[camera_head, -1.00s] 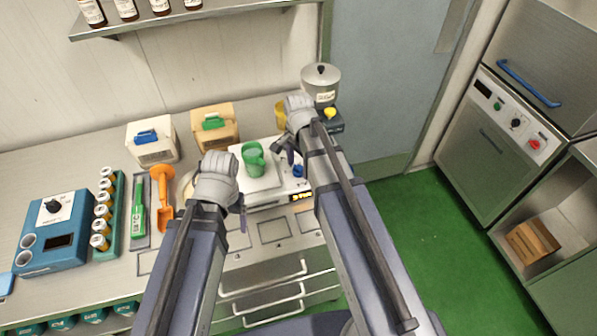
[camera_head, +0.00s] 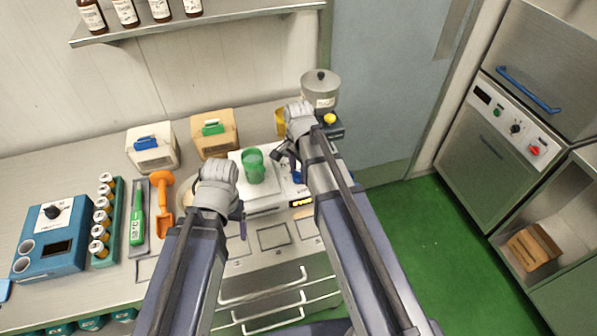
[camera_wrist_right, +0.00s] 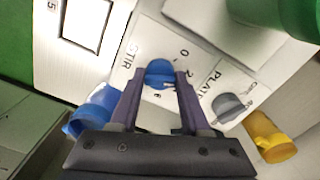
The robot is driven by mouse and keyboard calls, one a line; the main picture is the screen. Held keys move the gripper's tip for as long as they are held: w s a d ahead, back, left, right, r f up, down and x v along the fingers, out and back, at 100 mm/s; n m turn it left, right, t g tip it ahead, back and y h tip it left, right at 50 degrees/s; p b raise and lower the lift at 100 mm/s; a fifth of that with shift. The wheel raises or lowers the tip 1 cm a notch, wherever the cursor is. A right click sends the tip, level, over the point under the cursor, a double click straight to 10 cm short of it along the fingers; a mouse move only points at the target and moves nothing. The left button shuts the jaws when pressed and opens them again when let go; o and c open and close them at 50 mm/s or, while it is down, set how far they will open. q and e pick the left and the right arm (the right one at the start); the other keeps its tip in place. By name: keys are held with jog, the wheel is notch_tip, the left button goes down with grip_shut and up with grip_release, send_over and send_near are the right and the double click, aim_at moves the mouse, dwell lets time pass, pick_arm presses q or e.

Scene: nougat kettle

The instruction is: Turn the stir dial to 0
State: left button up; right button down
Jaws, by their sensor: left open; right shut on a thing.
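The blue stir dial (camera_wrist_right: 159,73) sits on a white panel beside the printed word STIR in the right wrist view. My right gripper (camera_wrist_right: 157,88) has its two dark fingers on either side of the dial and is shut on it. A 0 is printed near the dial; I cannot tell which mark its pointer faces. In the head view my right gripper (camera_head: 284,154) is at the right part of the white stirrer unit (camera_head: 262,205), and my arm partly hides the panel. My left gripper (camera_head: 241,217) is open and empty, left of the unit's front.
A green beaker (camera_head: 254,166) stands on the unit. A grey plate dial (camera_wrist_right: 229,106) is beside the stir dial. A yellow cylinder (camera_wrist_right: 270,137) and a blue part (camera_wrist_right: 94,108) are close to my right gripper. A metal pot (camera_head: 320,90) stands behind.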

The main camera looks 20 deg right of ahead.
jog(key=shift+n, duration=0.4)
jog(key=n, duration=0.3)
jog(key=shift+n, duration=2.6)
jog(key=shift+c, duration=1.8)
grip_release()
